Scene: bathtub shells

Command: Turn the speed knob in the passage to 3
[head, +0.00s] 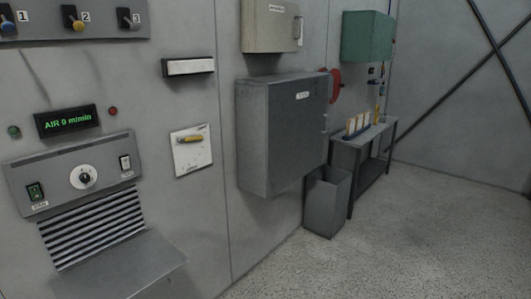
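A round white knob (84,178) with a dark centre sits on a grey control panel (110,160) at the left of the head view. Its scale marks are too small to read. A rocker switch (35,192) with a green part is to its left and a white switch (125,163) is to its right. Above the panel, a dark display (67,121) reads "AIR 0 m/min" in green. My gripper does not show.
Louvres (92,222) and a grey shelf (120,268) jut out below the panel. Switches numbered 1 to 3 (75,22) are above. To the right are a grey wall cabinet (285,130), a bin (327,203) and a side table (365,150). Floor at the lower right is clear.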

